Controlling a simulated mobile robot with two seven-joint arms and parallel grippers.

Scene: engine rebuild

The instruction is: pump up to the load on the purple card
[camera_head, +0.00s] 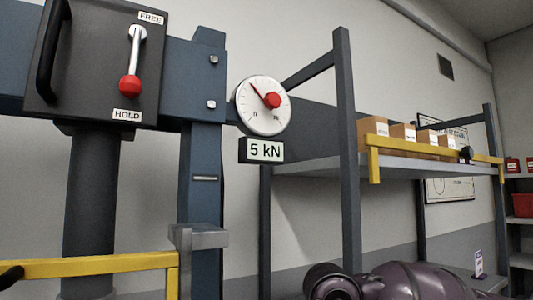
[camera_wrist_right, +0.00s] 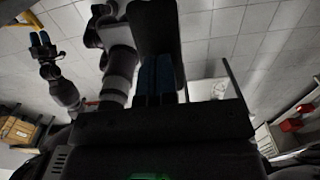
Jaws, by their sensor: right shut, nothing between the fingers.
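The press's dark valve plate (camera_head: 85,60) is at the upper left in the head view. Its lever with a red knob (camera_head: 130,86) hangs down toward the HOLD label (camera_head: 127,115). A round dial gauge (camera_head: 256,112) has a red marker, and the display (camera_head: 262,150) under it reads 5 kN. A small white and purple card (camera_head: 478,263) stands at the lower right; its print is too small to read. My right gripper (camera_wrist_right: 155,75) is shut and empty in the wrist view. My left gripper (camera_wrist_right: 40,38) is far off there; its finger gap is unclear. The pump handle is not identifiable.
A shelf (camera_head: 320,168) behind a grey post (camera_head: 345,120) carries several cardboard boxes (camera_head: 403,133) and a yellow rail (camera_head: 430,150). Another yellow rail (camera_head: 110,264) crosses the lower left. A red bin (camera_head: 523,204) is at the far right.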

